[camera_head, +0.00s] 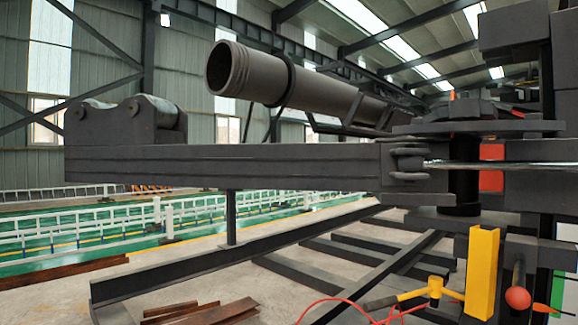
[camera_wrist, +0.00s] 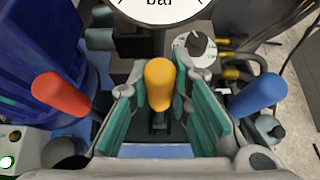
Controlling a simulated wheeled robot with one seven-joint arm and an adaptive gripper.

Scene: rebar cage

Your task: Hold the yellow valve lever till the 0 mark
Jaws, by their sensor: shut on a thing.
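The yellow valve lever (camera_wrist: 160,84) stands in the middle of the wrist view, with a rounded knob on a dark stem. My gripper (camera_wrist: 161,98) has its two teal-padded fingers on either side of this lever and is shut on it. The exact contact at the stem is hard to see. A white dial (camera_wrist: 196,48) with a black knob and small marks sits behind and right of the lever. I cannot read a 0 mark on it. My gripper and this lever cannot be made out in the head view.
A red lever (camera_wrist: 62,94) stands to the left and a blue lever (camera_wrist: 258,97) to the right of my fingers. A white gauge (camera_wrist: 160,8) marked "bar" is above. Hoses and brass fittings (camera_wrist: 232,74) lie at right. The head view shows a yellow post (camera_head: 483,272) and dark steel beams.

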